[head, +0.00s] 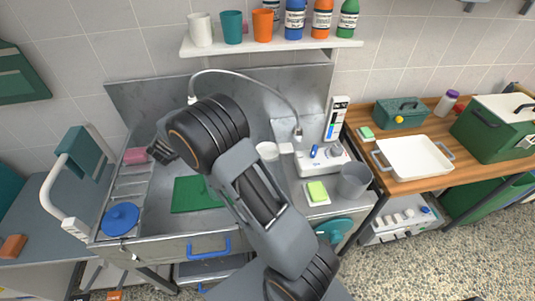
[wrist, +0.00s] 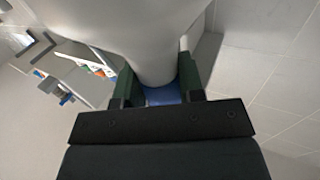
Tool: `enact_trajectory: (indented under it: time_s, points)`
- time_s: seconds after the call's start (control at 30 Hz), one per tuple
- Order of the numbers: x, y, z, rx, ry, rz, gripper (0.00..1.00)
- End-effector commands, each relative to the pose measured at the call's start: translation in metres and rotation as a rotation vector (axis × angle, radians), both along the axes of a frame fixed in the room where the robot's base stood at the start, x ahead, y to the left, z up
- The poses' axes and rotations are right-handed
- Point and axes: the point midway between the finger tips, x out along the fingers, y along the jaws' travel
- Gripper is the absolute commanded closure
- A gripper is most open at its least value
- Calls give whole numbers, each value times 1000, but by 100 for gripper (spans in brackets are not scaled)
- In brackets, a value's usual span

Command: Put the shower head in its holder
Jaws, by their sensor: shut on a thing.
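My gripper (wrist: 158,82) has its green fingers on both sides of a pale, tapering thing, which appears to be the shower head (wrist: 135,30). It fills the upper middle of the wrist view, with a blue part low between the fingers. In the head view my arm covers most of the grip and the shower head. A thin grey hose (head: 245,76) arches over the steel tub from a white end at its left, beside my arm, to a fitting at the right. I cannot clearly pick out the holder.
A shelf (head: 270,46) with cups and bottles hangs above the tub. A wooden table (head: 440,150) with a white tray (head: 414,158) and green boxes stands at the right.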

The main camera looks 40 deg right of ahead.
Motion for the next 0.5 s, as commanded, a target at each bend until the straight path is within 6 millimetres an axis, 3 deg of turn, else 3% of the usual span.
enact_trajectory:
  time_s: [0.5]
  points:
    - [-26,-84,0,-1,-2,-4,99]
